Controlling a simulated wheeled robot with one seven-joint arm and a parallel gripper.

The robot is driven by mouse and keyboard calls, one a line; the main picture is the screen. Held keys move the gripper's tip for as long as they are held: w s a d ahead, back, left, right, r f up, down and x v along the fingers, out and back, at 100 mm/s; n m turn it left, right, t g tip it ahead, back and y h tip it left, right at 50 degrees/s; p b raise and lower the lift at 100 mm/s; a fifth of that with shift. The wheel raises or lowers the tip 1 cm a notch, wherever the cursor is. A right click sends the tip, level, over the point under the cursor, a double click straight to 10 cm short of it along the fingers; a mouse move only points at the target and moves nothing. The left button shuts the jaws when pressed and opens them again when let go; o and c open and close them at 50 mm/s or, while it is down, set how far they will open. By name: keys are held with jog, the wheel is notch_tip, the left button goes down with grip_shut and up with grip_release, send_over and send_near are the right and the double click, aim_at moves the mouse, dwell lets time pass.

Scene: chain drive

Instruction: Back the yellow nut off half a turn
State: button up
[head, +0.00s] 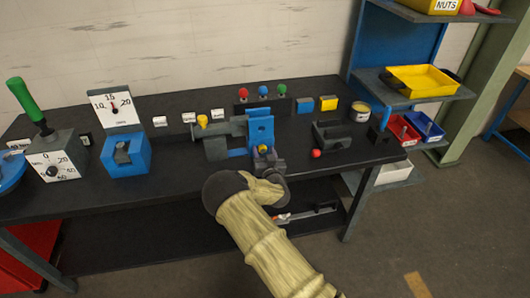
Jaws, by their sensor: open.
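A small yellow piece (263,149), which looks like the yellow nut, shows low on the front of an upright blue bracket (261,128) at the middle of the bench. My gripper (264,156) is just in front of it, reaching in from the front edge. It is open, and its dark fingers hide part of the yellow piece. I cannot tell whether they touch it or lie on both sides of it. A grey vise-like body (215,145) stands left of the bracket, with a yellow knob (202,120) on top.
Right of my gripper are a dark block (335,133) and a red ball (316,154). Behind stand red, blue and green knobs (263,91). A blue scale with a dial (124,150) is at left. The dark bench (180,185) is clear at front left.

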jog(key=shift+a, duration=0.1)
jog(key=c, duration=1)
jog(key=shift+f, duration=0.1)
jog(key=shift+n+b, duration=1.35)
jog(key=shift+n, duration=0.25)
jog(key=shift+n+b, duration=0.9)
jog(key=shift+n, duration=0.6)
jog(key=o, duration=1)
jog(key=shift+s, duration=0.1)
